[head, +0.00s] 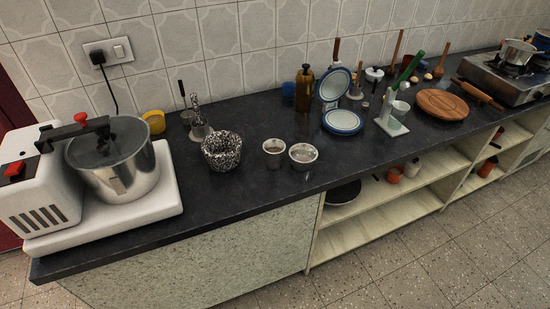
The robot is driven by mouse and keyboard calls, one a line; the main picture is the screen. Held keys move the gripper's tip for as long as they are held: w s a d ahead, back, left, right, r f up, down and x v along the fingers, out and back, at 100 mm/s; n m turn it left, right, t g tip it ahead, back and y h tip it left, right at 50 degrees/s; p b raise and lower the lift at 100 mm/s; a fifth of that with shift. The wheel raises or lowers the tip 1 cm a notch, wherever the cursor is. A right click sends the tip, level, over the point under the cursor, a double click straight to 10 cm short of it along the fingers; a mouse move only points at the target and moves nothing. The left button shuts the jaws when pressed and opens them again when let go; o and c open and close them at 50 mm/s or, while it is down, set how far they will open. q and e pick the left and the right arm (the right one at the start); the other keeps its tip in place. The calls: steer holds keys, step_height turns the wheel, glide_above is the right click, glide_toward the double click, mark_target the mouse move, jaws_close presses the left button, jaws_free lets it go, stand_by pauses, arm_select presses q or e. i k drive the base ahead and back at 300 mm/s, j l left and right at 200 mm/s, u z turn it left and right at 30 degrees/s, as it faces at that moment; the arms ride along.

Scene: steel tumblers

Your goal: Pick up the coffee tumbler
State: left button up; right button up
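Two small steel cups stand side by side near the front edge of the dark counter, close together. The left cup (274,155) is narrower, and the right cup (303,157) is wider and a little nearer the edge. I cannot tell for sure which of them is the coffee tumbler, or what they hold. Neither of my grippers shows in the head view.
A black-and-white speckled bowl (221,152) stands left of the cups. A white machine with a steel drum (112,170) fills the left end. Behind are a brown bottle (305,88) and blue-rimmed plates (342,122). The counter (250,192) is clear in front.

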mark_target(274, 149)
steer(key=i+l+u, duration=0.1)
steer(key=l, duration=1.1)
steer(key=i+l+u, duration=0.1)
steer(key=l, duration=1.1)
